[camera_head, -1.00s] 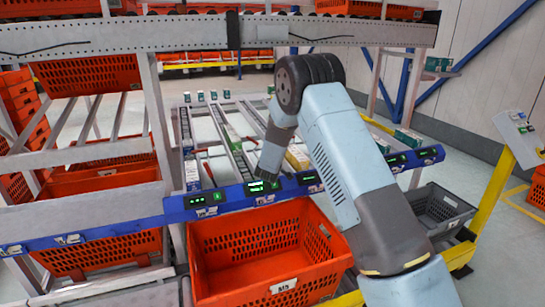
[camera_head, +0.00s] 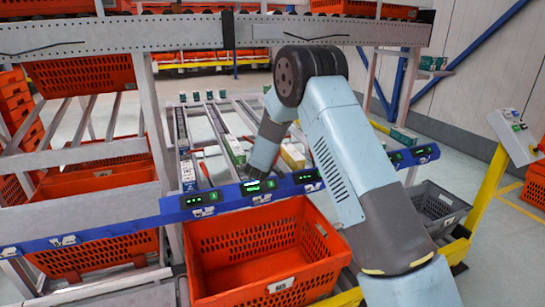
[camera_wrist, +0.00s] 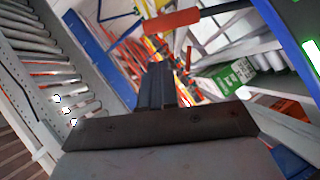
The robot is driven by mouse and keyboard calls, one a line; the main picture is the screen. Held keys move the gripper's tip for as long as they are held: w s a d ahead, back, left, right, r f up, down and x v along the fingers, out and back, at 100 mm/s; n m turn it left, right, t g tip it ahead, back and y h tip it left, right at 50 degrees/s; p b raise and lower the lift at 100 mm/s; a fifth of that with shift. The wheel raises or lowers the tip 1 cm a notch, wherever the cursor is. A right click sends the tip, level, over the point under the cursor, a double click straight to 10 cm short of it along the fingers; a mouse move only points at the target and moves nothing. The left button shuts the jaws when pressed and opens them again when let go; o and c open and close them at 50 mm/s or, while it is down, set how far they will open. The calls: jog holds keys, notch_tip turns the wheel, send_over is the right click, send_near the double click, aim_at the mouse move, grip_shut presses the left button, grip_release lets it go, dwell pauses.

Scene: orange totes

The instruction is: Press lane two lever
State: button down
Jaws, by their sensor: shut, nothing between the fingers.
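Red levers stand in the sloped lanes of the rack; one (camera_head: 204,170) shows left of my gripper in the head view. In the wrist view a red lever handle (camera_wrist: 172,20) lies above my fingertips in the picture, apart from them. My gripper (camera_head: 263,170) points down over the lanes, just behind the blue front rail (camera_head: 230,196). Its fingers (camera_wrist: 160,85) are shut and empty. I cannot tell which numbered lane the handle in the wrist view belongs to. My arm hides part of the right-hand lanes.
An orange tote (camera_head: 265,245) sits below the rail. A grey crate (camera_head: 437,208) stands to the right. A green box (camera_wrist: 235,76) lies close to my fingers in the wrist view. A rack beam (camera_head: 200,32) crosses above the lanes.

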jog(key=v, duration=0.9)
jog(key=shift+s+d, duration=0.15)
jog(key=s+d+r+m+g+h, duration=0.35)
jog(key=s+d+r+h, duration=0.2)
jog(key=d+r, duration=0.65)
jog(key=s+d+r+m+g, duration=0.2)
jog(key=s+d+r, duration=0.2)
jog(key=s+d, duration=0.25)
jog(key=s+d+r+m+g, duration=0.3)
jog(key=s+d, duration=0.3)
jog(key=s, duration=0.2)
jog(key=s+d+r+m+g+y, duration=0.1)
jog(key=s, duration=0.7)
jog(key=s+d+r+m+g+y, duration=0.1)
jog(key=s+d+r+g+y, duration=0.1)
jog(key=s, duration=0.5)
jog(key=s+a+t+y, duration=0.1)
jog(key=s+a+y, duration=0.1)
jog(key=s, duration=0.5)
jog(key=s+a+t+y, duration=0.1)
jog(key=s+a+y, duration=0.2)
jog(key=s, duration=0.4)
jog(key=shift+a+r, duration=0.2)
jog(key=shift+a, duration=0.3)
